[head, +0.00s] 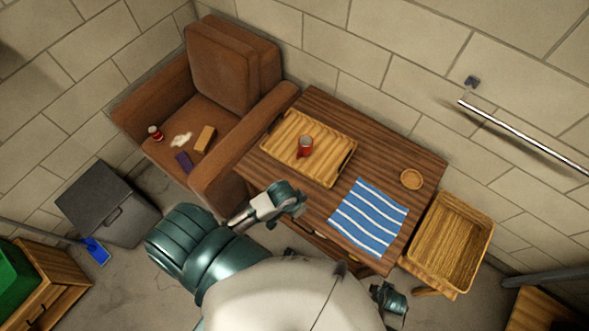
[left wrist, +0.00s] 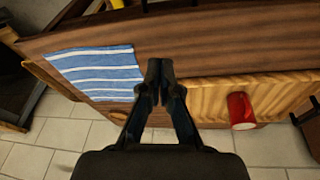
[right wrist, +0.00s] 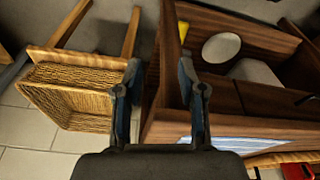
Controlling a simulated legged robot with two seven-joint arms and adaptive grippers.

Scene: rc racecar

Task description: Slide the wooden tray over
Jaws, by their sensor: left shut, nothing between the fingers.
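The wooden tray (head: 330,172) lies on the brown table (head: 300,105), with a red mug (head: 305,146) standing on it. In the left wrist view the slatted tray (left wrist: 215,97) shows beyond my fingers, with the red mug (left wrist: 240,110) at its right part. My left gripper (head: 298,206) is shut and empty, over the table's front edge near the tray's near side. Whether it touches the tray cannot be told. My right gripper (right wrist: 160,85) is open and empty. In the head view it (head: 390,298) is low in front of the table, by the basket.
A blue striped cloth (head: 368,217) lies right of the tray, with a small round coaster (head: 411,179) behind it. A wicker basket (head: 452,240) stands right of the table. A brown armchair (head: 225,65) stands left. An open compartment with a white dish (right wrist: 221,47) is under the table top.

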